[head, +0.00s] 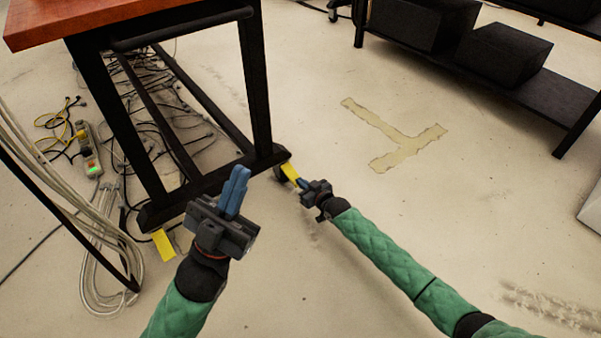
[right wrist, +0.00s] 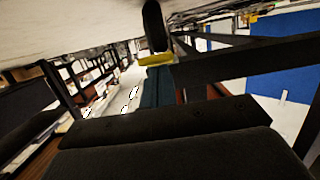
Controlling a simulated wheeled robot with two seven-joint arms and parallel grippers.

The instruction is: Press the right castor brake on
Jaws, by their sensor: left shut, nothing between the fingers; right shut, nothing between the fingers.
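The right castor brake, a yellow tab (head: 290,172), sticks out from the right foot of the dark table frame. In the right wrist view the yellow tab (right wrist: 157,60) lies across the tips of my blue fingers, beside a dark castor wheel (right wrist: 153,25). My right gripper (head: 303,184) is shut and empty, its tips at the tab; whether they touch it I cannot tell. The left castor brake, another yellow tab (head: 164,245), angles down toward the floor at the left foot. My left gripper (head: 236,185) is shut and empty, in front of the table frame between the two tabs.
The wood-topped table (head: 100,18) stands on a black frame. Cables and a power strip (head: 88,150) lie on the floor at left. A black shelf (head: 500,75) with dark boxes stands at back right. The floor around a worn tape mark (head: 395,135) is clear.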

